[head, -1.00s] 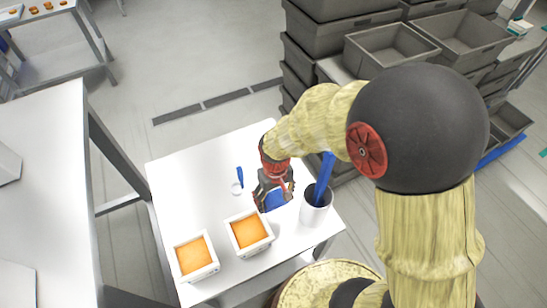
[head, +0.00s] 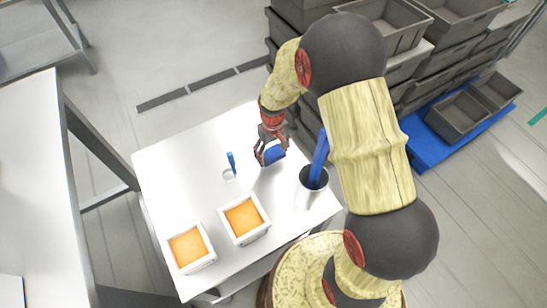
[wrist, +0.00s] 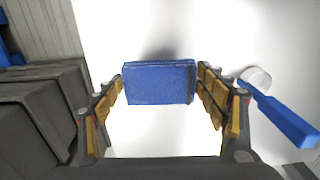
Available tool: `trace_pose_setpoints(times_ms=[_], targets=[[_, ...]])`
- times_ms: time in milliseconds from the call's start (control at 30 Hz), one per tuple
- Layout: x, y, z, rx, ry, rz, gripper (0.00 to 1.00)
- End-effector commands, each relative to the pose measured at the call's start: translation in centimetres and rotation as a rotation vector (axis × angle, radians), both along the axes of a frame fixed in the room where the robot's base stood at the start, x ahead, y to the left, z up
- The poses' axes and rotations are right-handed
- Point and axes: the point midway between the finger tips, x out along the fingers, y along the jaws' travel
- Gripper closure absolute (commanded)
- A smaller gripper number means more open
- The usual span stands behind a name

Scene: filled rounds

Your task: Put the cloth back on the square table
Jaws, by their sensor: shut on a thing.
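The cloth (head: 275,152) is a small, thick blue block-like pad. My gripper (head: 268,158) is shut on it. In the wrist view the cloth (wrist: 158,83) sits between the two finger pads of my gripper (wrist: 160,90), with a soft shadow on the white surface beyond it. The square table (head: 185,165) is white, and my gripper is over its far right part. I cannot tell whether the cloth touches the tabletop or hangs just above it.
A blue-handled utensil (head: 231,162) is to the left. Two white boxes with orange filling (head: 244,218) (head: 189,248) stand near the front. Grey crates (head: 385,30) are stacked behind.

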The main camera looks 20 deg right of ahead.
Motion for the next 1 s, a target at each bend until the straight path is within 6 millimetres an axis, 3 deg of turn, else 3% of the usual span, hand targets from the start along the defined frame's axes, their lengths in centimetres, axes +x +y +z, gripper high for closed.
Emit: trace_pose_setpoints(times_ms=[267, 500, 900, 933, 1000], targets=[[1.1, -0.7, -1.7, 0.0, 0.001, 0.0, 0.52], [1.2, -0.8, -4.8, 0.0, 0.002, 0.0, 0.52], [1.3, -0.7, -5.2, 0.0, 0.001, 0.0, 0.52], [1.3, -0.7, -5.1, 0.0, 0.0, 0.0, 0.26], [1.3, -0.7, -5.1, 0.0, 0.0, 0.0, 0.22]])
